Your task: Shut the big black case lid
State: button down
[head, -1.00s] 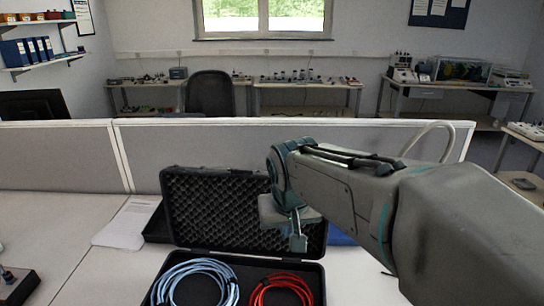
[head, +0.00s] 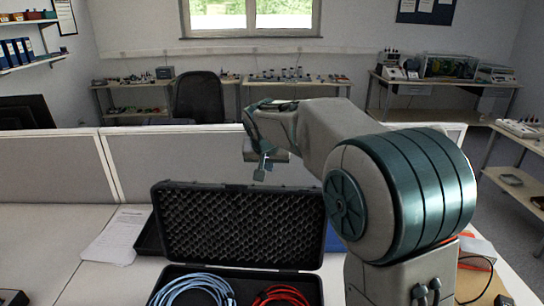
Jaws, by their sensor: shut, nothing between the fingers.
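The big black case stands open on the white desk. Its lid (head: 238,226), lined with dark egg-crate foam, is raised and leans back slightly. The case's lower part (head: 245,274) holds a coil of light blue cable (head: 192,289) on the left and a coil of red cable (head: 281,295) on the right; its front is cut off by the picture's lower edge. My gripper (head: 260,174) is shut and empty. It hangs above the lid's top edge in the picture, right of the lid's middle, with no visible contact.
A grey partition (head: 60,168) runs behind the case. A paper sheet (head: 114,236) lies left of the lid, and another dark case or tray (head: 150,238) shows partly behind it. A blue item (head: 334,238) is right of the lid. Bare desk (head: 50,240) lies at left.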

jog(key=s+f, duration=0.1)
jog(key=f+p, duration=0.1)
jog(key=shift+s+f, duration=0.4)
jog(key=shift+s+f+b, duration=0.1)
jog(key=shift+s+b, duration=0.05)
jog(key=shift+b, duration=0.15)
